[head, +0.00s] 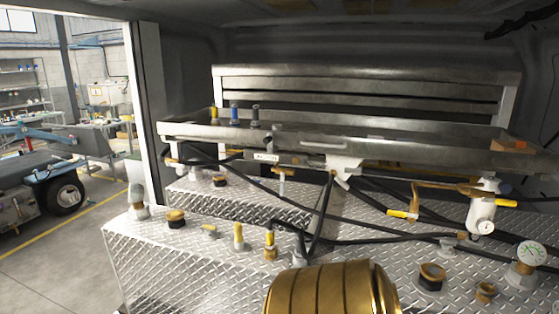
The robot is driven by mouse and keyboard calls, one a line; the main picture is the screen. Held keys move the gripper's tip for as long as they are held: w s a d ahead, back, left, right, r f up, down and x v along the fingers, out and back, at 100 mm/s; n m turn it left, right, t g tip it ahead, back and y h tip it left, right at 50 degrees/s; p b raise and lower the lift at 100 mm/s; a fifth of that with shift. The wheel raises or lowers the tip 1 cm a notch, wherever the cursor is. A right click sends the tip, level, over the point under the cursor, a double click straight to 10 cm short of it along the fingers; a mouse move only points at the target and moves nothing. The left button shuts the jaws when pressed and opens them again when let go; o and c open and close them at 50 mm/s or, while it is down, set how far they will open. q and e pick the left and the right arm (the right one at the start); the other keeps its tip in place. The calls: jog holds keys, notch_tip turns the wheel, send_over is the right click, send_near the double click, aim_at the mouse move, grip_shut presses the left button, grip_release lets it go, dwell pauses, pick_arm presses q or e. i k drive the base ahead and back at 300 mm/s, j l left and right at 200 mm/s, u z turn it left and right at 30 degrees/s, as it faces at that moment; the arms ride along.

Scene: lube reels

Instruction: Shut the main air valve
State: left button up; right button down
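A white and grey air unit with a round gauge (485,227) stands at the right of the service bed. A yellow handle (507,203) sticks out from its right side. A brass-coloured pipe (440,186) runs left from the unit and bends down. A second yellow handle (403,214) lies slanted near its lower end. No label shows which handle is the main air valve, and I cannot tell its setting. Neither of my grippers is in view.
A large gold ribbed cylinder (325,288) rises at the bottom middle; I cannot tell whether it is mine. Black hoses (320,215) cross the diamond-plate deck (160,255). Several caps and fittings stand on it. A metal tray (400,148) spans behind. A workshop floor lies open at left.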

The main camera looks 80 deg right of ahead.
aim_at(176, 165)
jog(key=i+l+z, duration=0.1)
jog(key=l+z, duration=0.2)
jog(key=z, duration=0.15)
jog(key=i+l+z, duration=0.15)
jog(key=z, duration=0.25)
jog(key=i+l+z, duration=0.2)
jog(key=z, duration=0.25)
jog(key=i+l+z, duration=0.25)
jog(key=z, duration=0.15)
jog(key=i, duration=0.25)
